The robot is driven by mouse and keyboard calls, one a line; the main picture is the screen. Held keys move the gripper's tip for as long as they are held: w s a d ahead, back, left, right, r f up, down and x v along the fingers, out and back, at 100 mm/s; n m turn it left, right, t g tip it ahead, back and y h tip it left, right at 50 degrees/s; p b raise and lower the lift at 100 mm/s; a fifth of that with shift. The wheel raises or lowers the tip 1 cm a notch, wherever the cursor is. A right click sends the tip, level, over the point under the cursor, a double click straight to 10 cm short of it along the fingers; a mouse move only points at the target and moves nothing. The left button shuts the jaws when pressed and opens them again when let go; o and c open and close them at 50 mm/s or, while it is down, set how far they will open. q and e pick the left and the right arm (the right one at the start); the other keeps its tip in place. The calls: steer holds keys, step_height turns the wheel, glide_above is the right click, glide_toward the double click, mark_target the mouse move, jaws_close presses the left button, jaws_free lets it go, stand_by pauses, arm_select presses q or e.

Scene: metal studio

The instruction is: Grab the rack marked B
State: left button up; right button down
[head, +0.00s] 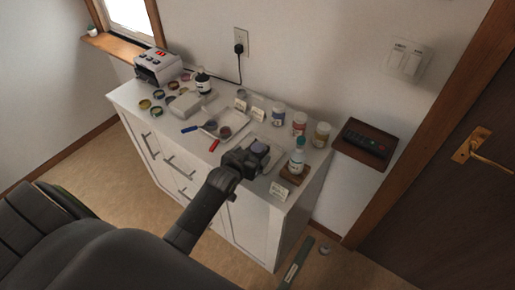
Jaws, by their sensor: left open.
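My left gripper (258,152) is over the right part of the white cabinet top (266,216), jaws open, with a purplish round item (259,147) showing at its jaws. I cannot tell whether they touch. A pale tray or plate lies under the gripper, mostly hidden by it. Small white cards (257,114) stand at the back, and another card (280,190) is at the front right edge; their lettering is too small to read. I cannot make out which thing is the rack marked B. My right gripper is not in view.
A white-capped bottle (298,158) on a wooden base (294,176) stands close right of the gripper. Several jars (299,123) line the back. A white tray (210,124), a red-handled tool (214,145) and a blue-handled one (190,128) lie left. A machine (158,66) stands far left.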

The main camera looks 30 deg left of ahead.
mark_target(255, 151)
arm_select(q)
steer(key=shift+p+x, duration=0.3)
steer(key=shift+x, duration=1.8)
steer(key=c, duration=1.2)
steer(key=shift+c, duration=0.2)
steer(key=shift+r, duration=0.15)
